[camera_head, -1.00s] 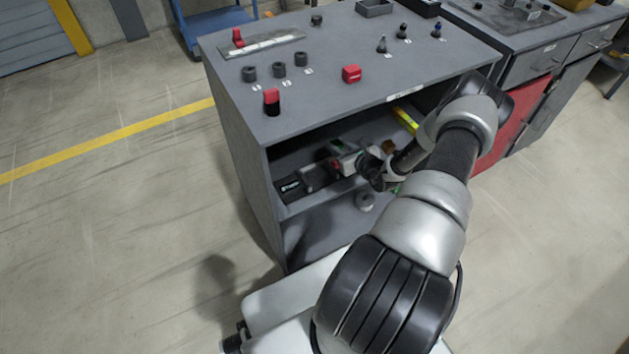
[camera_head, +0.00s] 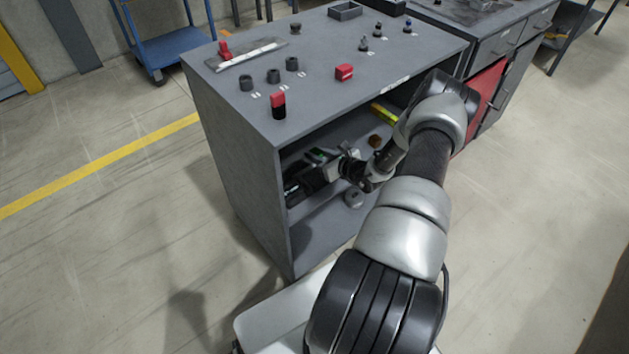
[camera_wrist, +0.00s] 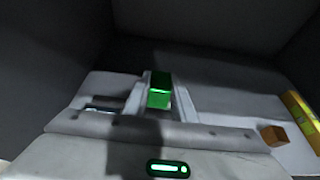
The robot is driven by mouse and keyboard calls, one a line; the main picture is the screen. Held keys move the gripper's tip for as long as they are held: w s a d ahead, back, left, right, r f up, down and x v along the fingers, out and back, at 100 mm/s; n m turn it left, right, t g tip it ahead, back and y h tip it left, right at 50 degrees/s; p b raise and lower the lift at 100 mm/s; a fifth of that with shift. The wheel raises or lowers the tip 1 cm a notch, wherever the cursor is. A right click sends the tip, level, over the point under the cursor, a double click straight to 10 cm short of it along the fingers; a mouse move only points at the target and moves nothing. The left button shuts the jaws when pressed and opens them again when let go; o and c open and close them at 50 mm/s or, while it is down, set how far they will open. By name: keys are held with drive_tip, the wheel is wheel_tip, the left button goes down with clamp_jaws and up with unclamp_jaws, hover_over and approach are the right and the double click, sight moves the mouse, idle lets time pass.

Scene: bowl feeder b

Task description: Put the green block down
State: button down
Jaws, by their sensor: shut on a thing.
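The green block (camera_wrist: 160,92) is between the fingers of my gripper (camera_wrist: 162,100) in the wrist view. The gripper is shut on it. In the head view my gripper (camera_head: 297,188) reaches into the open shelf space of the grey cabinet (camera_head: 228,160), near its left side wall. The block is not clear in the head view. I cannot tell whether the block touches the shelf beneath it.
A small orange-brown block (camera_wrist: 274,135) and a yellow bar (camera_wrist: 302,120) lie to the right inside the shelf. The cabinet top (camera_head: 310,95) above holds a red block (camera_head: 344,72) and several dark cylinders.

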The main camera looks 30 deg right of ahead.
sight(316, 180)
wheel_tip(316, 180, down, 10)
drive_tip(key=shift+r+b, duration=0.1)
drive_tip(key=shift+b, duration=1.1)
drive_tip(key=shift+f, duration=0.25)
drive_tip(key=c, duration=1.5)
unclamp_jaws()
drive_tip(key=shift+r, duration=0.1)
drive_tip(key=shift+r, duration=0.2)
drive_tip(key=p+v, duration=0.2)
drive_tip(key=v, duration=1)
drive_tip(key=shift+p, duration=0.3)
